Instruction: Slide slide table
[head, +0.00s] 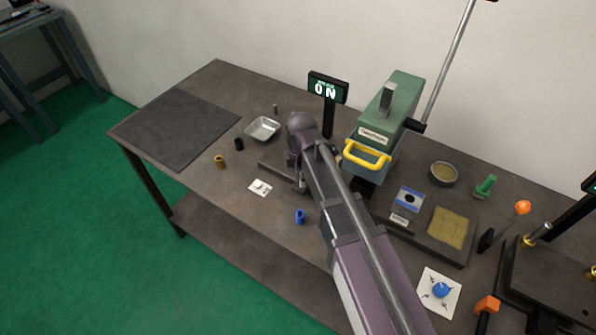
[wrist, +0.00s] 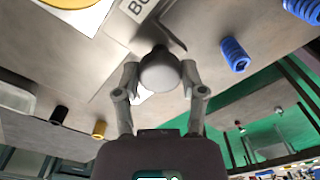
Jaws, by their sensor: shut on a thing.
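My gripper (wrist: 160,78) is shut on a round grey knob (wrist: 159,66), with one finger on each side of it in the wrist view. The knob sits at the edge of a grey surface near a partly seen white label (wrist: 138,7). I cannot tell for sure which part is the slide table. In the head view my gripper (head: 299,183) is low over the workbench, left of the green machine (head: 400,92), and my arm hides the knob and what it joins. A flat grey bar (head: 274,172) shows just left of my gripper.
A blue cylinder (head: 300,217) and a white card (head: 260,187) lie close to my gripper. A metal tray (head: 263,129), a black cylinder (head: 239,144) and a brass one (head: 219,162) stand further left. A sign (head: 328,88) reads ON. The dark mat (head: 180,130) is bare.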

